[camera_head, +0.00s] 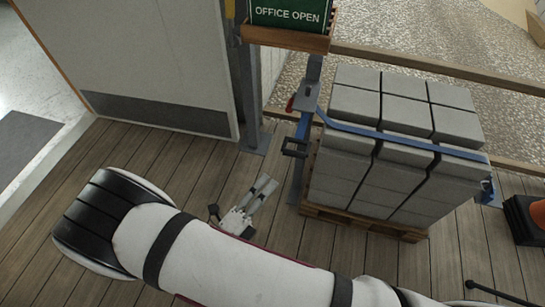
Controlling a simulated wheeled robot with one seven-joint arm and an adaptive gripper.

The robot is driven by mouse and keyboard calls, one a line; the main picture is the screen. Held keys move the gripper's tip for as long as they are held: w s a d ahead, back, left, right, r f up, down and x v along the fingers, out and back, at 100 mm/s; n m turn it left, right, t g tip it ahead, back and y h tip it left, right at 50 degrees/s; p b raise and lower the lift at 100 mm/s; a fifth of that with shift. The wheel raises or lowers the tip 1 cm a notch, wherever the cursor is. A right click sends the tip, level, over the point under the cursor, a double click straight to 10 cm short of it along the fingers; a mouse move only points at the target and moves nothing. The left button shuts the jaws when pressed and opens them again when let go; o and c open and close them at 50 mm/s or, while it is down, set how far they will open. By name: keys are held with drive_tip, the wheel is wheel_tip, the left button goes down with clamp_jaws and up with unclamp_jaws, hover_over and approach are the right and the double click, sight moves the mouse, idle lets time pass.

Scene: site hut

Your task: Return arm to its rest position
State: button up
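My white arm (220,255) with black bands runs across the bottom of the head view, from the lower right to a rounded black-capped joint at the left. A small pale and grey part with two narrow grey strips, which looks like my gripper (259,191), shows just above the arm's middle, over the plank floor. Its lower part is hidden behind the arm. I cannot tell whether its fingers are open or shut, and no object is seen between them.
A pallet (365,222) of strapped grey blocks (390,140) stands right of the gripper. A grey post (250,85) and a green sign (290,12) are behind. A pale door (150,60) is at upper left. An orange cone (537,215) stands far right. Bare planks (165,155) lie between.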

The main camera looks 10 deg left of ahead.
drive_tip(key=w+d+r+m+g+h, duration=0.2)
drive_tip(key=d+r+m+g+h, duration=0.1)
drive_tip(key=d+r+m+g, duration=0.3)
drive_tip(key=w+d+r+m+g+h, duration=0.3)
drive_tip(key=d+r+m+g, duration=0.1)
drive_tip(key=r+m, duration=0.4)
drive_tip(key=s+d+r+m+g+y, duration=0.1)
drive_tip(key=s+d+r+m+g, duration=0.2)
drive_tip(key=d+r+m+g, duration=0.65)
drive_tip(key=s+d+r+m+y, duration=0.3)
drive_tip(key=s+m+y, duration=0.1)
drive_tip(key=s+m, duration=0.35)
drive_tip(key=s+d+r+m+t+y, duration=0.1)
drive_tip(key=s+d+r+m+y, duration=0.1)
drive_tip(key=s+d+m+y, duration=0.5)
drive_tip(key=s+r+m+y, duration=0.25)
drive_tip(key=s+m, duration=0.25)
drive_tip(key=m, duration=0.5)
wheel_tip(320, 180, up, 32)
drive_tip(key=t+p, duration=0.4)
drive_tip(key=p, duration=2.5)
drive_tip(key=shift+s+d+p, duration=0.25)
drive_tip(key=shift+d+p, duration=0.05)
